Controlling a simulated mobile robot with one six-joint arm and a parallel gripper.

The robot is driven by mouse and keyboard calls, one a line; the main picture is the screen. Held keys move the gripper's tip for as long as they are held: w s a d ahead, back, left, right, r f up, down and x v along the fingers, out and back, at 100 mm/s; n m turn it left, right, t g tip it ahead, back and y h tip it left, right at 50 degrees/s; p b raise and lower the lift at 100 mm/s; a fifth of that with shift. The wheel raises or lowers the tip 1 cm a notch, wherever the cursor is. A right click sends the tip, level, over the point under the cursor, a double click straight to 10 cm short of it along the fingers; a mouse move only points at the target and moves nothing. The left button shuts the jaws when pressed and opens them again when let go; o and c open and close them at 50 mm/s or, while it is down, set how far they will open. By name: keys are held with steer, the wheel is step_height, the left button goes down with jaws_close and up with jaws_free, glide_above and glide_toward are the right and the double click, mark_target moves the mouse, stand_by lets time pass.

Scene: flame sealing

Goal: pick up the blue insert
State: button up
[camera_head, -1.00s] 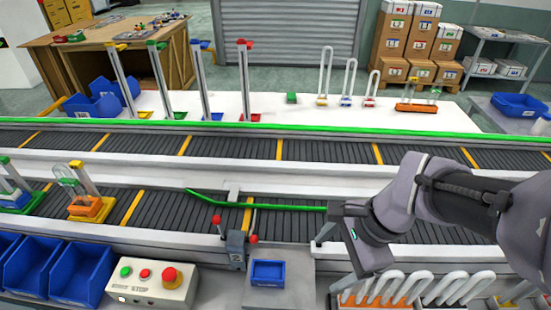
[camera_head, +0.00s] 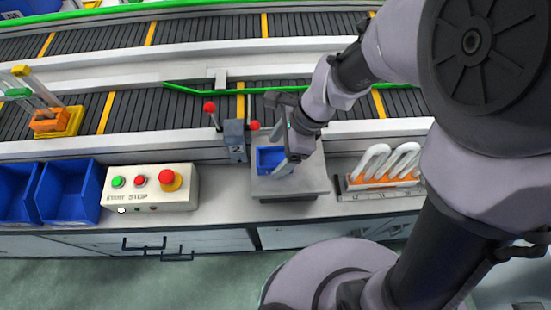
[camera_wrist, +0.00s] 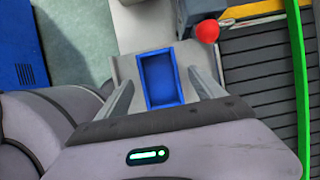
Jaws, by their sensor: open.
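The blue insert (camera_head: 264,158) appears to be the small, hollow blue rectangle on a grey block (camera_head: 305,187) in the head view. My gripper (camera_head: 279,150) hangs over it and covers its right part. In the wrist view the blue insert (camera_wrist: 161,80) lies between the two spread fingers of my gripper (camera_wrist: 162,82). Both fingers look apart from its sides, with a gap on each side. The gripper is open and empty. I cannot tell how far the fingertips are above the block.
A grey post with red knobs (camera_head: 235,138) stands close behind the block. A control box (camera_head: 150,187) and blue bins (camera_head: 68,190) are to the left. A rack of white loops on orange bases (camera_head: 384,167) is to the right. The conveyor (camera_head: 180,108) runs behind.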

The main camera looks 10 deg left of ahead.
steer(key=shift+x, duration=1.2)
steer(key=shift+r, duration=0.15)
steer(key=shift+c, duration=1.1)
jaws_close()
